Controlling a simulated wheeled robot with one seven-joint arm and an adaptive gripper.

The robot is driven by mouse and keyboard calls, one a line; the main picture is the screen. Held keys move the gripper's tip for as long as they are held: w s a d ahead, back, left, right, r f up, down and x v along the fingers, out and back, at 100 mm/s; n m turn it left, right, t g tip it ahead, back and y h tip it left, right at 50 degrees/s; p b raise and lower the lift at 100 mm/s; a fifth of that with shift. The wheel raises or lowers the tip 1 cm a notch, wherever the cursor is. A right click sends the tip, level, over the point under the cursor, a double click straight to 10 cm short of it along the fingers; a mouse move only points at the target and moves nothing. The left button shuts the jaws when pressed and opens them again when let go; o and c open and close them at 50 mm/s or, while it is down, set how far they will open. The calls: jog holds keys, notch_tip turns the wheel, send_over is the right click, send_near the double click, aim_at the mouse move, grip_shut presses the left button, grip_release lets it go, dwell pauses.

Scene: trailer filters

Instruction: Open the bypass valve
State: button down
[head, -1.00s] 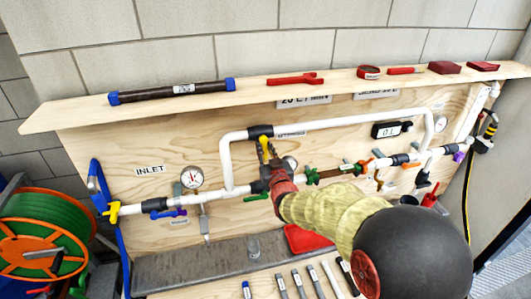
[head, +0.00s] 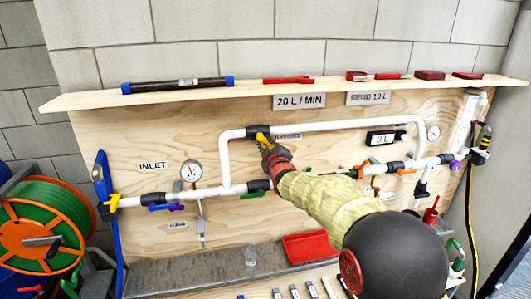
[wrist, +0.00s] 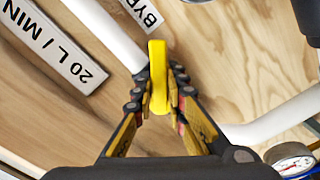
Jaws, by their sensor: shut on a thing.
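The bypass valve sits on the upper white pipe (head: 340,126), near that pipe's left bend. Its yellow handle (head: 262,136) shows just above my gripper (head: 266,146) in the head view. In the wrist view the yellow handle (wrist: 158,65) stands upright in the picture between the two fingers of my gripper (wrist: 159,97), which are shut on it. The white pipe (wrist: 107,35) slants across the wrist view, at an angle to the handle. The valve's body is mostly hidden by the handle and fingers in the wrist view.
Below is the inlet line with a gauge (head: 191,171), a blue handle (head: 166,207) and a green handle (head: 252,194). A shelf (head: 250,91) with tools juts out above. A red tray (head: 306,246) is below my arm. A hose reel (head: 42,238) stands at left.

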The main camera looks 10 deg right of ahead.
jog(key=n+b, duration=0.2)
jog(key=n, duration=0.1)
jog(key=n+b, duration=0.1)
jog(key=b, duration=0.1)
jog(key=shift+d+r, duration=0.25)
jog(key=shift+r, duration=0.1)
jog(key=shift+r+n+b, duration=0.25)
jog(key=shift+n+b, duration=0.4)
jog(key=shift+n, duration=0.25)
jog(key=shift+r+n+b, duration=0.25)
jog(key=shift+n+b, duration=0.35)
jog(key=shift+n, duration=0.3)
jog(key=c, duration=1.8)
grip_release()
jog(key=shift+o, duration=0.2)
jog(key=s, duration=1.2)
